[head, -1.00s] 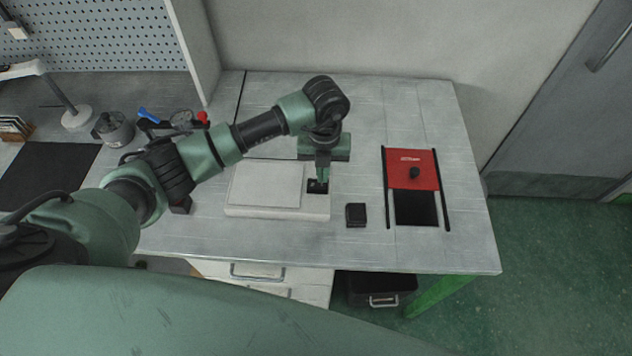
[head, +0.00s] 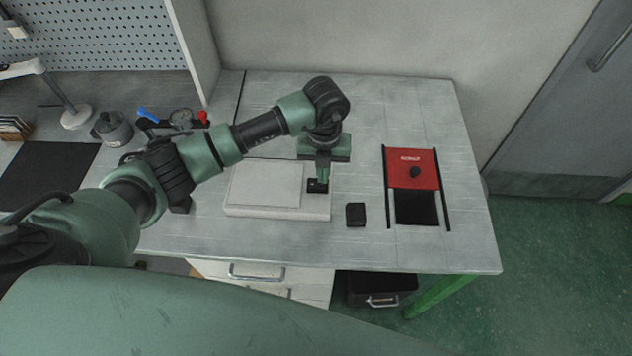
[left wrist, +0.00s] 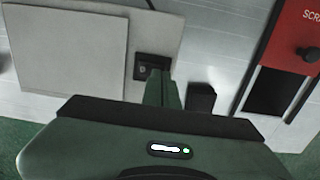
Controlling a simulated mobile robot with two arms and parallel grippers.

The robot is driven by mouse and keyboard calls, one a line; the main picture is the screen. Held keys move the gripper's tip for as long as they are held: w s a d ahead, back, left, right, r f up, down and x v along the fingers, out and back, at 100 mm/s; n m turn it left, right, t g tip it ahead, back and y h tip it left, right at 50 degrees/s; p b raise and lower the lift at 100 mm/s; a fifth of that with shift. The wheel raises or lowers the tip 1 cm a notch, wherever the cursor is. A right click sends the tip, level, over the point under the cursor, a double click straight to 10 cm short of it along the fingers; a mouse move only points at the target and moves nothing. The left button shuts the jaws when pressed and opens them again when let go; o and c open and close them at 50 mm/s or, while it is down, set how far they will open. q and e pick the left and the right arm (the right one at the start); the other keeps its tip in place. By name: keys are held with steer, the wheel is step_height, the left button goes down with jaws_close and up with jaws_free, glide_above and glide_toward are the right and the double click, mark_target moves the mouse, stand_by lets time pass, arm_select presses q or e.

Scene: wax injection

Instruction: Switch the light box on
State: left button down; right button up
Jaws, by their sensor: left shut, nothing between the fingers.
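The light box (head: 240,211) is a flat white slab on the table, and its pale panel (head: 266,185) looks unlit. A black switch (head: 313,187) sits at its right end; it also shows in the left wrist view (left wrist: 143,69). My left gripper (head: 321,182) points down at the switch with its fingers shut and empty. Its fingertips are at or just above the switch; I cannot tell whether they touch. In the left wrist view the fingers (left wrist: 161,82) partly cover the switch's near right side. My right gripper is not in view.
A small black block (head: 356,215) lies just right of the light box. Further right is a red-and-black framed device (head: 413,168) with a black knob. A gauge and blue-handled tool lie at the left. The table's right front is clear.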

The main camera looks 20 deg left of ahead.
arm_select(q)
steer(key=shift+f+b, duration=0.65)
steer(key=shift+f, duration=0.2)
steer(key=shift+r, duration=0.15)
steer(key=shift+r+p, duration=2.5)
steer(key=shift+r, duration=0.95)
steer(key=shift+f, duration=0.1)
